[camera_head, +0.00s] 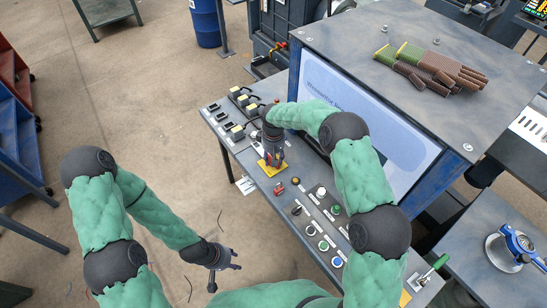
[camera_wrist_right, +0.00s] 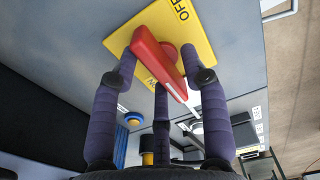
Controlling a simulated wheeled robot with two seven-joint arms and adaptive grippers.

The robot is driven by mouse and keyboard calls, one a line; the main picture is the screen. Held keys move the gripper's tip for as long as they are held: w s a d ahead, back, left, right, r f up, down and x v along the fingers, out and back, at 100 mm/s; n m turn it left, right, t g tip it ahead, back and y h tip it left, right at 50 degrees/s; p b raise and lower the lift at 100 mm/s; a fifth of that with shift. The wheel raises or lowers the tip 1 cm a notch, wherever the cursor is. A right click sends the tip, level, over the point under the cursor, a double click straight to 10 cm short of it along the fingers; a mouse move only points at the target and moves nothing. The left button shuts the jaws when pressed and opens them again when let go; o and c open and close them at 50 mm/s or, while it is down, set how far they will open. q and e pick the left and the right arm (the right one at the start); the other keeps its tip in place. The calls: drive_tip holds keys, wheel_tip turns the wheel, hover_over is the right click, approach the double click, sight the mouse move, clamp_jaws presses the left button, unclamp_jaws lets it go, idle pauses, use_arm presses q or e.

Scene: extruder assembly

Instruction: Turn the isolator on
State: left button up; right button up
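The isolator is a red handle (camera_wrist_right: 160,62) on a yellow plate (camera_wrist_right: 198,45), which also shows in the head view (camera_head: 264,165). In the wrist view "OFF" is at the plate's upper right and "ON" is partly hidden below the handle. The handle lies diagonally between them. My right gripper (camera_wrist_right: 163,78) has its fingers spread around the handle, two on one side and one near the other; firm contact cannot be told. In the head view the right gripper (camera_head: 273,160) is over the plate. My left gripper (camera_head: 230,268) is open and empty, low beside the console.
The grey console (camera_head: 262,188) carries several buttons and knobs, with yellow-topped switches (camera_head: 237,132) behind. Brown-green gloves (camera_head: 430,68) lie on the cabinet top.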

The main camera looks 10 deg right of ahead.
drive_tip(key=shift+r, duration=0.1)
wheel_tip(320, 180, up, 12)
idle(0.5)
idle(0.5)
